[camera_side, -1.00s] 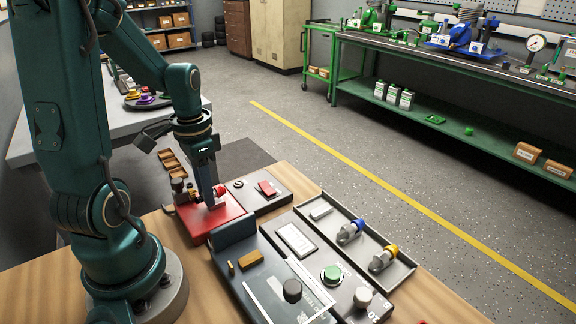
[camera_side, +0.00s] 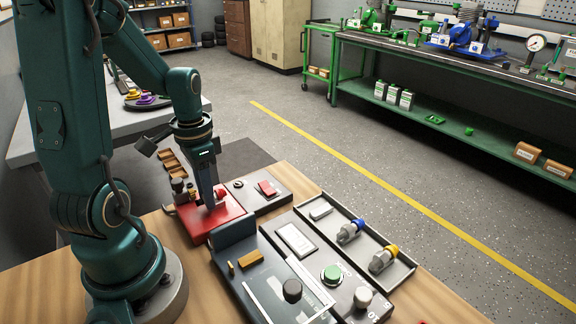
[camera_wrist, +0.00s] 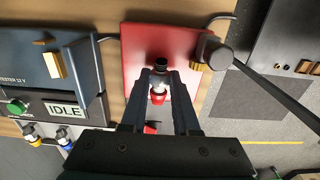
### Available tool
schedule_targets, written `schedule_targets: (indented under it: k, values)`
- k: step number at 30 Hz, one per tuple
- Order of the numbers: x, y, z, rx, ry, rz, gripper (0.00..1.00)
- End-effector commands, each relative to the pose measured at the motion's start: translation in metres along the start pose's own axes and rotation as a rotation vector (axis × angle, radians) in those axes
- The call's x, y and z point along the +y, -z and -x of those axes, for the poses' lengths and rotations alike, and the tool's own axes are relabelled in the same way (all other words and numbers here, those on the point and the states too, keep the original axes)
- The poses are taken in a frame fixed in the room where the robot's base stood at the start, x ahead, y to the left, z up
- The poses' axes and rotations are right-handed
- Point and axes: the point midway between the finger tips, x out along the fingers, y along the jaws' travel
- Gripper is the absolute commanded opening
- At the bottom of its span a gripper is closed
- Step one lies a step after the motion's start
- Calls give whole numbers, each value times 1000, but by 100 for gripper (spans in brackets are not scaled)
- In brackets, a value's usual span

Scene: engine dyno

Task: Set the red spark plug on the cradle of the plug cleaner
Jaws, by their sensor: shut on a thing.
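The red spark plug (camera_side: 220,193) is between the fingers of my gripper (camera_side: 209,204), which is shut on it. In the wrist view the plug (camera_wrist: 157,97) shows its red band and a dark end (camera_wrist: 160,66) between the fingertips (camera_wrist: 160,84). The gripper points down over the red plug cleaner (camera_side: 205,232), whose red top (camera_wrist: 139,45) also shows in the wrist view. The cradle is hidden by the gripper and plug. I cannot tell whether the plug touches it.
A dark post with a round head (camera_wrist: 216,53) stands beside the cleaner. The blue-grey tester (camera_side: 252,262) is in front. A tray (camera_side: 327,203) holds a blue-banded plug (camera_side: 350,231) and a yellow-banded plug (camera_side: 383,259). Bare wood (camera_side: 165,228) lies left of the cleaner.

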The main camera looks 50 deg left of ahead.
Motion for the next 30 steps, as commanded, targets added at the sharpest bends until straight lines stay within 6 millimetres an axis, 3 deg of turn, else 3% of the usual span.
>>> schedule_targets:
  k: [27,28,30]
  values:
    - [0,0,-4,0,0,0,0]
    - [0,0,-4,0,0,0,36]
    - [0,0,-4,0,0,0,63]
